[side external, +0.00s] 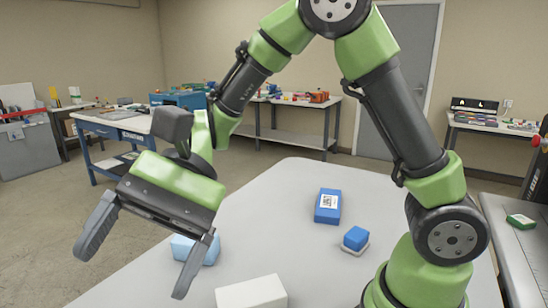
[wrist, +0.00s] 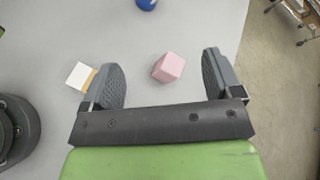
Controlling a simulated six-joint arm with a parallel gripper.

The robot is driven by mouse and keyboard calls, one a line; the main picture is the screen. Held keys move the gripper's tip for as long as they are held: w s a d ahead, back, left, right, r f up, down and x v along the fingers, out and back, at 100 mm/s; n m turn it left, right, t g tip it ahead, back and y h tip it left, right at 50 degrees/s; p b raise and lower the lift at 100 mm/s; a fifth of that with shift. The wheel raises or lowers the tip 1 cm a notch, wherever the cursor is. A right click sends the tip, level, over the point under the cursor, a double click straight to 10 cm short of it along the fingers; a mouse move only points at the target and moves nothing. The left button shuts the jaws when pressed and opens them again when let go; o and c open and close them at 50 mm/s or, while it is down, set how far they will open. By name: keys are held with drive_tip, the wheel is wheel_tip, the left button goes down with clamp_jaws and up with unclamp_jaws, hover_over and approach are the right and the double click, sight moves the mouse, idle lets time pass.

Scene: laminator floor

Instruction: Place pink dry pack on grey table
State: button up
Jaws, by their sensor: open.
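The pink dry pack (wrist: 168,67) is a small pink block in the wrist view. It shows between the two fingers of my gripper (wrist: 163,62), against the grey table (wrist: 205,25), with clear gaps to both fingers. I cannot make out the pink pack in the side view. There my gripper (side external: 146,253) is open and empty, tilted down at the left, with its fingers wide apart. The grey table (side external: 285,195) stretches under and behind it.
A light blue block (side external: 206,250) is partly behind one finger. A white box (side external: 252,292), a labelled blue box (side external: 328,206) and a blue cube (side external: 355,238) stand on the table. The wrist view shows a white-and-orange block (wrist: 80,76) beside the left finger. The table's middle has free room.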

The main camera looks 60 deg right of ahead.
drive_tip(key=s+d+r+n+t+h, duration=0.2)
drive_tip(key=s+d+t+h, duration=0.3)
drive_tip(key=d, duration=0.4)
drive_tip(key=s+d+r+n+t+h, duration=0.2)
drive_tip(key=s+d+r+t+h, duration=0.2)
drive_tip(key=d, duration=0.5)
drive_tip(key=shift+s+n+t+h, duration=0.4)
drive_tip(key=shift+s+t+h, duration=0.1)
drive_tip(key=shift+s+t, duration=0.1)
